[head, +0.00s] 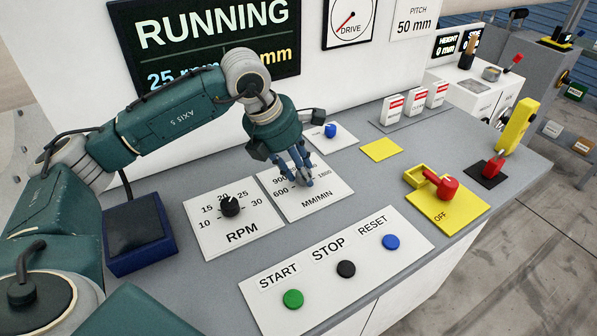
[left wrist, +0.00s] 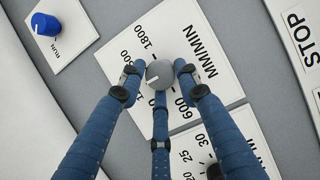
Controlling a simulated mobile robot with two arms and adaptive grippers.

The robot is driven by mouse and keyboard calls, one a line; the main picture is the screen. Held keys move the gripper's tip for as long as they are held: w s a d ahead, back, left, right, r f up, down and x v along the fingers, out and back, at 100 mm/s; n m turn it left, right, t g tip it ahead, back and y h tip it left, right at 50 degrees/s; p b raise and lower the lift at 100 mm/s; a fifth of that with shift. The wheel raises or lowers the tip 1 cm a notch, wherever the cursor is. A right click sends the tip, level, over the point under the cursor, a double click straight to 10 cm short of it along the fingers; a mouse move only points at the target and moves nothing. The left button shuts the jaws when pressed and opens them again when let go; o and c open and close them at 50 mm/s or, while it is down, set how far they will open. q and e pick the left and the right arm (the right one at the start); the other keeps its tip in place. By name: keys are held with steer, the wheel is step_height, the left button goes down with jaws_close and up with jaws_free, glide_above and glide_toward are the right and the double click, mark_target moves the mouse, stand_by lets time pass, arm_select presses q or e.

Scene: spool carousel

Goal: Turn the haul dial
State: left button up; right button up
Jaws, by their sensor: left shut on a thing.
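The haul dial is a round grey knob (left wrist: 160,72) with a white mark, on a white MM/MIN plate (head: 330,203) printed with speed numbers around it. In the left wrist view the plate (left wrist: 222,85) lies under the blue fingers. My left gripper (head: 303,178) comes down from above and is shut on the knob, with its fingers around the knob's sides. In the head view the fingers hide most of the knob. The exact number its mark points at is hard to tell. My right gripper is in neither view.
The RPM dial (head: 230,206) sits just left of the MM/MIN plate. A blue knob (head: 330,130) stands behind it. START (head: 293,299), STOP (head: 346,269) and RESET (head: 391,242) buttons lie in front. A red lever (head: 442,187) is to the right. The large screen (head: 205,50) reads RUNNING.

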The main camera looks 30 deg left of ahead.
arm_select(q)
steer(key=shift+w+d+r, duration=0.1)
steer(key=shift+d+r, duration=0.15)
steer(key=o, duration=0.9)
steer(key=shift+c, duration=0.2)
steer(key=shift+o, duration=1.1)
steer(key=shift+w+d, duration=0.1)
steer(key=shift+d, duration=0.05)
steer(key=shift+f, duration=0.1)
steer(key=shift+a, duration=0.2)
steer(key=shift+s+a+r, duration=0.1)
steer(key=shift+s+r, duration=0.1)
steer(key=shift+r, duration=0.2)
steer(key=v, duration=1.1)
steer(key=shift+s+d, duration=0.15)
steer(key=shift+d, duration=0.05)
